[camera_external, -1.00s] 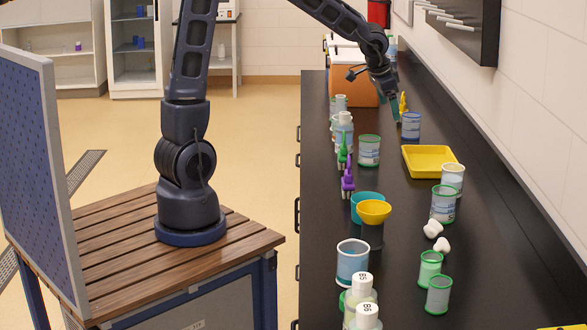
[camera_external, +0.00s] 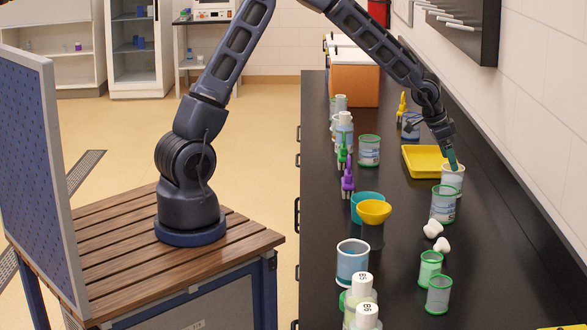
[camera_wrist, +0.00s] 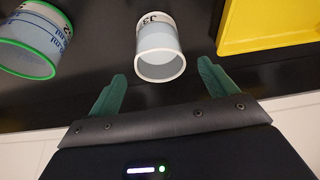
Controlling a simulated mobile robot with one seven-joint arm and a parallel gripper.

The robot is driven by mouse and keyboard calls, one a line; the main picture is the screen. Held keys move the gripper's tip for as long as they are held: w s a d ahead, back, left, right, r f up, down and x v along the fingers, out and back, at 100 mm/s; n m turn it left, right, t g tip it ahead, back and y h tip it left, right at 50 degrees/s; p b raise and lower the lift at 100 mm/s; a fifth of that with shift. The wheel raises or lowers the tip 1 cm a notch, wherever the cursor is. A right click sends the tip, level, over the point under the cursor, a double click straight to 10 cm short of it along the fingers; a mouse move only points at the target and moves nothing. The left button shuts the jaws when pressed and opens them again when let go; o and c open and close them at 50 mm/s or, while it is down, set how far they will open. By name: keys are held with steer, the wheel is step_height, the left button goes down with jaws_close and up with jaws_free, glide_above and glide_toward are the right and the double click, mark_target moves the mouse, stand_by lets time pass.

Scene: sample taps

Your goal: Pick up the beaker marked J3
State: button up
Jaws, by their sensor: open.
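The beaker marked J3 (camera_wrist: 157,32) is pale with a white rim, and its label shows in the wrist view. It appears between and just beyond my two green fingertips, closer to the middle than to either edge. In the external view it is the white-rimmed beaker (camera_external: 453,182) on the black counter, in front of the yellow tray. My gripper (camera_external: 453,166) is at its rim from above in that view, partly covering it. In the wrist view my gripper (camera_wrist: 162,70) is open, with nothing held; I cannot tell whether a finger touches the beaker.
A green-rimmed beaker (camera_external: 443,206) stands close in front of J3; it also shows in the wrist view (camera_wrist: 30,42). The yellow tray (camera_external: 418,172) lies just behind J3. The wall runs along the right. White stoppers (camera_external: 432,229) and smaller green containers (camera_external: 438,296) stand nearer.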

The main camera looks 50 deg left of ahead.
mark_target(454, 179)
steer(key=shift+x, duration=3.95)
steer(key=shift+s+a, duration=0.1)
steer(key=c, duration=1.2)
